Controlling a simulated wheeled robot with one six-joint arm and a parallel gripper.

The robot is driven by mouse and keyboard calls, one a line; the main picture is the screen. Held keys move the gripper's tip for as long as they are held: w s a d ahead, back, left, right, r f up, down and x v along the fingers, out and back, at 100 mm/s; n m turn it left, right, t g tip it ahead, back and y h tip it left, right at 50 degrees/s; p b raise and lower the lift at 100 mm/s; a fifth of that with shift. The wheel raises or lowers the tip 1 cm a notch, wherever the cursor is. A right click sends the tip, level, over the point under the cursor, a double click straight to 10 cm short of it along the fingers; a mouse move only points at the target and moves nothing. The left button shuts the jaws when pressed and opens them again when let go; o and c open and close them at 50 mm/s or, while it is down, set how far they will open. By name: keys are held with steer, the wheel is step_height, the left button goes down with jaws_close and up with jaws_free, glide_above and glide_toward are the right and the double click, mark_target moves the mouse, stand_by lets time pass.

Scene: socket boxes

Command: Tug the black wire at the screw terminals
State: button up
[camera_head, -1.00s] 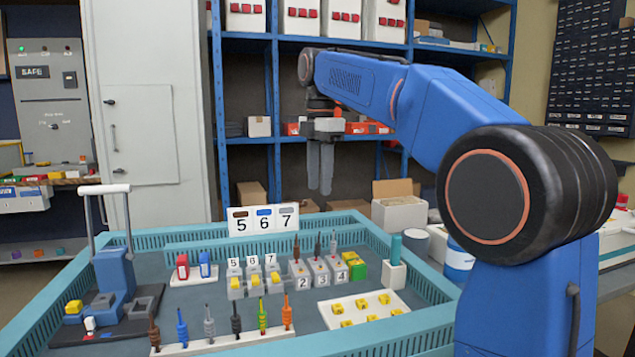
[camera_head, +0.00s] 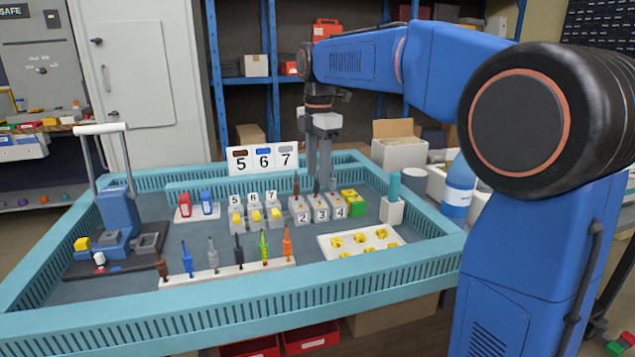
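Grey screw-terminal blocks numbered 2, 3 and 4 (camera_head: 320,207) stand in a row on the blue-rimmed bench. A brown wire (camera_head: 296,186) rises from block 2, and a thin dark wire end (camera_head: 317,187) rises from block 3, right at my fingertips. My gripper (camera_head: 319,182) points straight down over blocks 3 and 4. Its two grey fingers appear close together, and I cannot tell whether they grip the dark wire. The wire of block 4 is hidden behind the fingers. Another black wire piece (camera_head: 239,250) stands in the white front rack.
The white rack (camera_head: 225,275) holds several coloured wire pieces. Lever blocks 5, 6, 7 (camera_head: 256,217) stand left of the terminals, a green-yellow block (camera_head: 353,203) right. A sign (camera_head: 263,159) stands behind. A white tray of yellow pieces (camera_head: 330,249) lies in front; a teal-topped holder (camera_head: 392,204) stands right.

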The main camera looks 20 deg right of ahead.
mark_target(317, 186)
steer(key=shift+f, duration=1.9)
jaws_close()
